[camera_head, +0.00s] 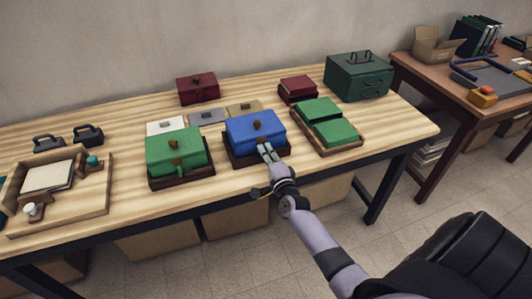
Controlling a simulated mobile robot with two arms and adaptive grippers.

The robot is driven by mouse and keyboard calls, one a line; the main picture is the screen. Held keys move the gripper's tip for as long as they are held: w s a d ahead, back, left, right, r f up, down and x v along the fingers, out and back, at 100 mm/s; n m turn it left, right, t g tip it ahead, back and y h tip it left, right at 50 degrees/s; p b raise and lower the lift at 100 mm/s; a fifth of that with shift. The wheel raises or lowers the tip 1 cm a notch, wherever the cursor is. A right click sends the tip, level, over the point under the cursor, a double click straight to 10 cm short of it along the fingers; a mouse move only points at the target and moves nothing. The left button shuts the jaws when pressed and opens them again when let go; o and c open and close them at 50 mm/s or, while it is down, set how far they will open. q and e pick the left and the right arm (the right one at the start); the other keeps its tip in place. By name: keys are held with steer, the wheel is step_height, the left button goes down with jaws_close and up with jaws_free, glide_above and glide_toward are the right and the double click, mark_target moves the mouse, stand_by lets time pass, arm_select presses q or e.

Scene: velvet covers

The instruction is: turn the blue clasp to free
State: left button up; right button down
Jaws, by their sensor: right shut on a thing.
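The blue box (254,130) sits on a dark base (238,160) near the middle of the wooden table. My right gripper (265,149) is at the front face of the blue box, reaching in from the lower right. It is shut on the blue clasp there; the fingers hide the clasp, so its angle cannot be told. My left gripper is not in view.
A green box (174,148) with a front clasp (180,171) stands to the left. An open tray (340,147) with green covers lies to the right. Dark red boxes (198,88) and a dark green chest (358,76) stand behind. The table front between the boxes is clear.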

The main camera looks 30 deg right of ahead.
steer(key=c, duration=1.6)
jaws_free()
steer(key=shift+c, duration=0.2)
steer(key=shift+s, duration=0.1)
steer(key=v, duration=1.2)
steer(key=shift+f, duration=0.1)
